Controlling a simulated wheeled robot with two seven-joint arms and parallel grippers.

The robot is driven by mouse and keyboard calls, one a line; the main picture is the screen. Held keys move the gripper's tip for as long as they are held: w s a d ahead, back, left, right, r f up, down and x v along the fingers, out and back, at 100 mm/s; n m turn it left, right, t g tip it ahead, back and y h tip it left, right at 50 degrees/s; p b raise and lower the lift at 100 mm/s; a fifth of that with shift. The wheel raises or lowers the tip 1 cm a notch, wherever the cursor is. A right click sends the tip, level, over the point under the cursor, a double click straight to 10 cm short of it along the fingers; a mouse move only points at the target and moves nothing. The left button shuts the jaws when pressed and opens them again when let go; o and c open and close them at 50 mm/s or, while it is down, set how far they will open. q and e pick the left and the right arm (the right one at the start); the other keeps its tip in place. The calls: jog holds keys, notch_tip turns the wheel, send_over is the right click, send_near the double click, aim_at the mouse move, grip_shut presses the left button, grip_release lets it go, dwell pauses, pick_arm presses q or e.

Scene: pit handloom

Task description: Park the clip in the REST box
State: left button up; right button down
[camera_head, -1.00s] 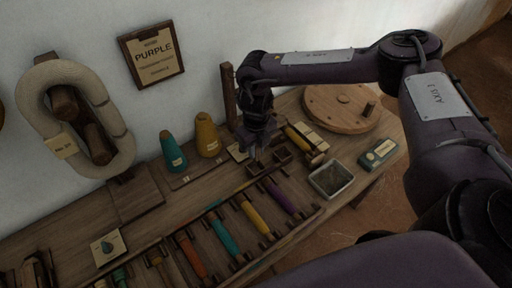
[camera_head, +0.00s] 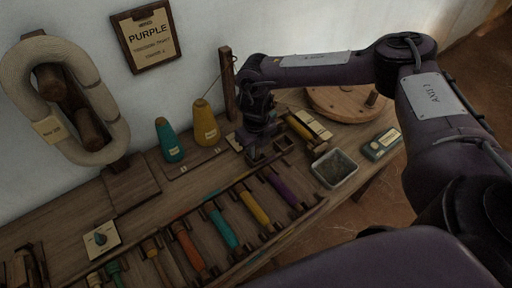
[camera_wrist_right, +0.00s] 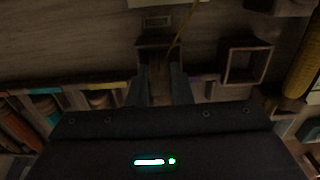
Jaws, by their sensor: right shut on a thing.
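My right gripper (camera_head: 257,150) points down over the small open wooden boxes on the bench. In the right wrist view my right gripper (camera_wrist_right: 162,88) is shut on a small, dark clip (camera_wrist_right: 160,82), seen poorly between the fingers. A thin yellow thread runs up from near it. The nearer box (camera_wrist_right: 158,42) lies straight ahead of the fingertips, partly hidden by them. A second, empty box (camera_wrist_right: 245,62) stands to its right. In the head view that box (camera_head: 284,142) is just right of the gripper. I cannot read which one is REST. My left gripper is not in view.
A yellow cone (camera_head: 206,124) and a teal cone (camera_head: 169,140) stand left of the gripper. A rack of coloured bobbins (camera_head: 253,208) lies in front. A wooden post (camera_head: 227,85) stands behind.

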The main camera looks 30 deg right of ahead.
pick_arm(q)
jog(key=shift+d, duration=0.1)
pick_arm(e)
jog(key=c, duration=1.2)
grip_release()
jog(key=shift+o, duration=0.3)
jog(key=shift+o, duration=1.2)
jog(key=shift+r+p, duration=0.5)
jog(key=shift+r, duration=0.05)
notch_tip(320, 180, up, 3)
jog(key=p, duration=0.2)
jog(key=shift+p, duration=0.3)
notch_tip(320, 180, up, 4)
jog(key=p, duration=0.3)
jog(key=shift+p, duration=0.3)
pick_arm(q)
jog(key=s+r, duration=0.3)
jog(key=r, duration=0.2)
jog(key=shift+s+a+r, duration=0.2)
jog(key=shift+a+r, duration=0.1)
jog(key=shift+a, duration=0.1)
